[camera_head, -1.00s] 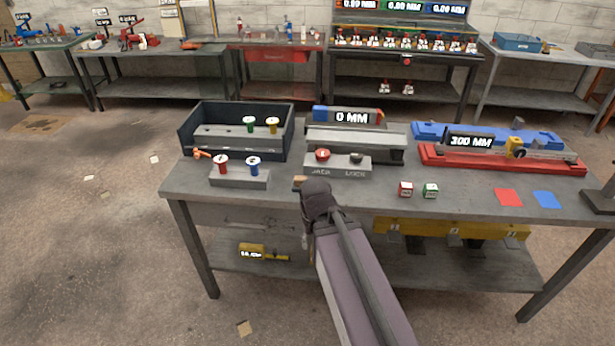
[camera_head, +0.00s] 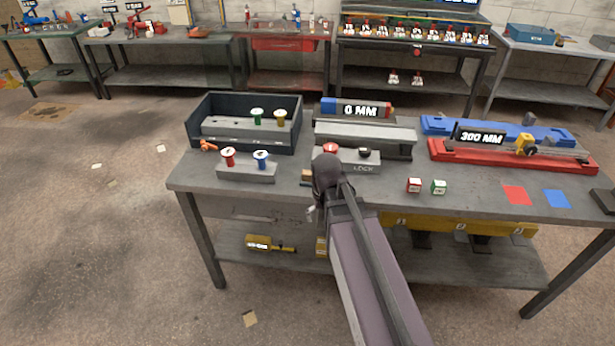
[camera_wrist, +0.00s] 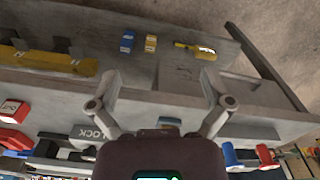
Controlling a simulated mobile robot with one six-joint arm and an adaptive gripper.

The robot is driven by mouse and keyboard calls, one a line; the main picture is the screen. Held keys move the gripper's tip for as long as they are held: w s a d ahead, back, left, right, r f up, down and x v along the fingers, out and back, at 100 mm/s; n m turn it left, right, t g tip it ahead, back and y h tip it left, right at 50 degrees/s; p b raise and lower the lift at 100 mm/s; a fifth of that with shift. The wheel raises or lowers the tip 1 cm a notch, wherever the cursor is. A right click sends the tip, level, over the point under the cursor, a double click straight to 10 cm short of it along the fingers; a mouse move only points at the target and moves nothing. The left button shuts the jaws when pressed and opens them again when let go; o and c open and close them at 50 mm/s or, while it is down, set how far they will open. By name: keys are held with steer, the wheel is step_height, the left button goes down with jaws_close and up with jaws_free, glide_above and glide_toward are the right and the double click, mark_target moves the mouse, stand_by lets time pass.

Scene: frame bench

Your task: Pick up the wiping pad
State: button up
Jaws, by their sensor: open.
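I cannot tell for sure which thing is the wiping pad. A small tan and dark block (camera_head: 306,177) lies near the front edge of the bench top, partly hidden by my wrist; it may be the pad. On the lower shelf, the wrist view shows a small blue block (camera_wrist: 127,42) and a yellow block (camera_wrist: 151,43) side by side. My gripper (camera_wrist: 160,84) is open and empty, its fingers spread over the bench's front edge. In the head view its fingers are mostly hidden behind my arm.
A yellow handled tool (camera_head: 258,243) lies on the lower shelf. The front strip is partly clear.

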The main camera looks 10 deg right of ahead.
mark_target(308, 172)
steer(key=w+r+m+p, duration=0.1)
steer(key=w+r+p, duration=0.2)
steer(key=w, duration=0.9)
steer(key=w+r+m+p, duration=0.2)
steer(key=w+r+p, duration=0.2)
steer(key=w, duration=0.8)
steer(key=shift+w+r, duration=0.4)
steer(key=shift+r, duration=0.15)
steer(key=shift+f, duration=0.15)
step_height(308, 172, down, 8)
steer(key=b, duration=0.8)
steer(key=shift+f, duration=0.15)
steer(key=shift+f, duration=0.1)
steer(key=shift+s+d+f+b, duration=0.1)
steer(key=shift+d+f+b, duration=0.05)
steer(key=shift+f+b, duration=2.5)
steer(key=shift+r, duration=0.15)
steer(key=c, duration=1.1)
